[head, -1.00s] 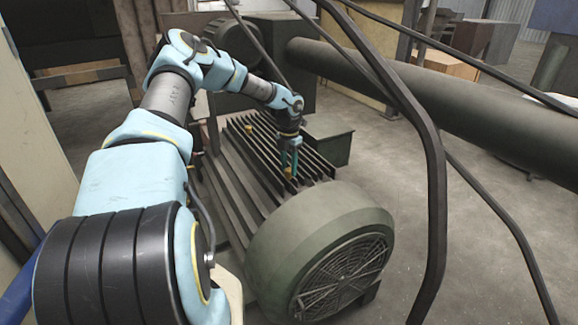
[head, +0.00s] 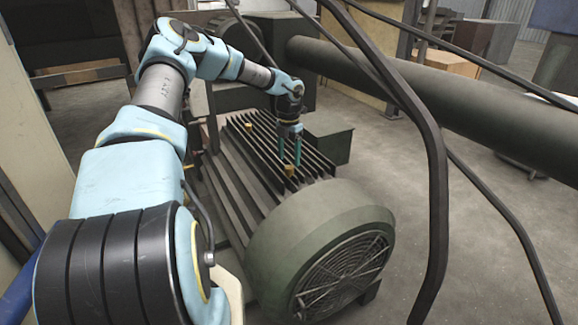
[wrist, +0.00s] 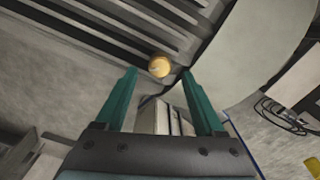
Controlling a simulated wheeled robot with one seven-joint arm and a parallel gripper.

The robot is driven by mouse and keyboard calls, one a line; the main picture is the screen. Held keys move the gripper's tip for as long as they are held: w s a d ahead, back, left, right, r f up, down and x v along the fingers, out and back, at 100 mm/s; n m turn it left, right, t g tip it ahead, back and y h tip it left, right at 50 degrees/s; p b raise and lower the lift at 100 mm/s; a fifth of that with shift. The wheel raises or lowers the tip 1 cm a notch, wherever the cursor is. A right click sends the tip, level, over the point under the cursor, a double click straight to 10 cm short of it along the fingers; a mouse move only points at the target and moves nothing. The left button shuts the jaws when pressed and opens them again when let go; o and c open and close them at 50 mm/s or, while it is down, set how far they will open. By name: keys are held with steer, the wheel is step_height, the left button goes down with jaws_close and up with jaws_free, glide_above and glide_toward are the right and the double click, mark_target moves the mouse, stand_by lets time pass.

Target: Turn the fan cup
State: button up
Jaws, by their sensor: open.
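The fan cup, a small round brass cap (head: 289,170), sits on the ribbed motor housing close to the fan cover (head: 318,245). In the wrist view the cup (wrist: 159,66) shows as a yellow disc, centred between the fingertips. My gripper (head: 289,160) hangs pointing down just above the cup, with its two green fingers apart. In the wrist view my gripper (wrist: 160,74) is open and nothing is held between the fingers. Whether the fingertips reach down beside the cup is hard to tell.
A second brass cup (head: 248,126) sits farther back on the motor fins. A thick dark pipe (head: 480,105) runs across the right. Bent dark bars (head: 437,200) stand in front at the right. Open floor (head: 500,260) lies right of the motor.

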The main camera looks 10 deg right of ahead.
mark_target(289, 167)
step_height(289, 167, up, 8)
steer(key=b, duration=0.1)
steer(key=shift+f+b, duration=0.25)
steer(key=shift+b, duration=0.05)
